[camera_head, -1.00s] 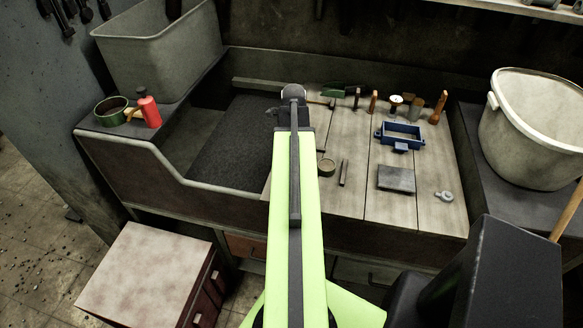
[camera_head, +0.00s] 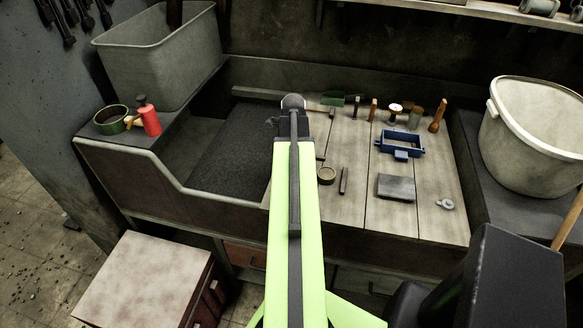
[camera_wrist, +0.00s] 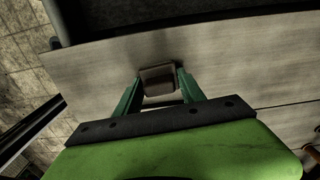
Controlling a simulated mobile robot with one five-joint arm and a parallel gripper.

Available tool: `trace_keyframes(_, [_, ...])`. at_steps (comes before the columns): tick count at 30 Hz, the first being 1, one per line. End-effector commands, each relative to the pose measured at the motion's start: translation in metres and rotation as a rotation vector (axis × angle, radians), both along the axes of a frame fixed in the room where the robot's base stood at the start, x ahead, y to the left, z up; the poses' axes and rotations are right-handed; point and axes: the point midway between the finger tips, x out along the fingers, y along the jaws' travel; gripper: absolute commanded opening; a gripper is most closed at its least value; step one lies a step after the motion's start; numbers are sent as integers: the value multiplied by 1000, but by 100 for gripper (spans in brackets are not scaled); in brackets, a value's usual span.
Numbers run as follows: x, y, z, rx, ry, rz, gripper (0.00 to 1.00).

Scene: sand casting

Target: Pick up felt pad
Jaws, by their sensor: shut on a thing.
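In the wrist view, my gripper (camera_wrist: 158,76) has its two green fingers shut on a small brownish-grey block, which I take to be the felt pad (camera_wrist: 158,84). The pad sits between the fingertips, above or on the pale wooden board (camera_wrist: 85,65); whether it touches the board I cannot tell. In the head view, my arm reaches over the left edge of the workbench boards. There the arm hides the fingers and the pad.
A dark sand pit (camera_head: 235,150) lies left. A white bucket (camera_head: 535,140) stands right, a grey bin (camera_head: 160,65) back left.

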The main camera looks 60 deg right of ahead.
Motion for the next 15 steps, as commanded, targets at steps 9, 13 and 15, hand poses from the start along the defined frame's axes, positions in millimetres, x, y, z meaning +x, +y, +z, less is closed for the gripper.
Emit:
trace_keyframes(9, [0, 0, 35, 1, 0, 0, 6])
trace_keyframes(13, [-11, 1, 53, 1, 1, -4, 6])
trace_keyframes(15, [-27, 2, 62, 1, 1, -5, 6])
